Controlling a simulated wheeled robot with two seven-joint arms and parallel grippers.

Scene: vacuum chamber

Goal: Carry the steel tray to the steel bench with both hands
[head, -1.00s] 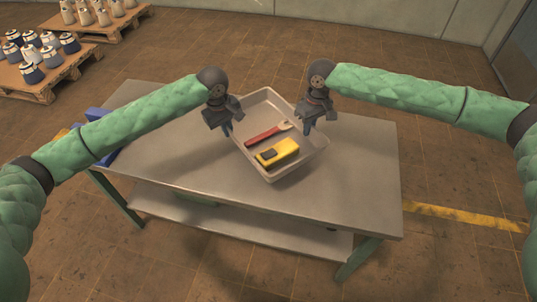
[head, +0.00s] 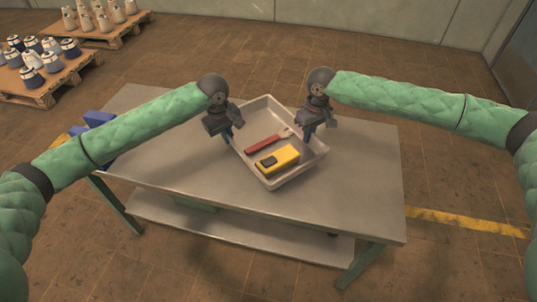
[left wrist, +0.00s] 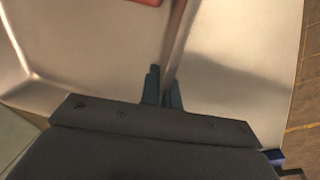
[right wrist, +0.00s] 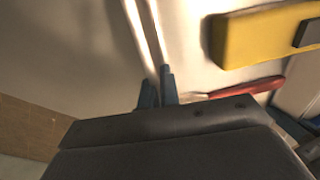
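The pale steel tray (head: 300,172) is over the middle of the grey steel bench (head: 350,195); whether it touches the top is hard to tell. In it lie a red-handled tool (head: 264,144) and a yellow device (head: 278,160). My left gripper (head: 230,136) is at the tray's left wall; the left wrist view shows its fingers (left wrist: 162,88) closed around that wall. My right gripper (head: 307,134) is at the opposite wall; the right wrist view shows its fingers (right wrist: 157,88) closed around the wall there.
Blue objects (head: 98,120) are at the bench's left end, partly behind my left arm. The bench top is otherwise clear. A lower shelf (head: 240,230) is below. Pallets with canisters (head: 40,62) stand on the floor at the far left. A yellow floor line (head: 465,220) lies at the right.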

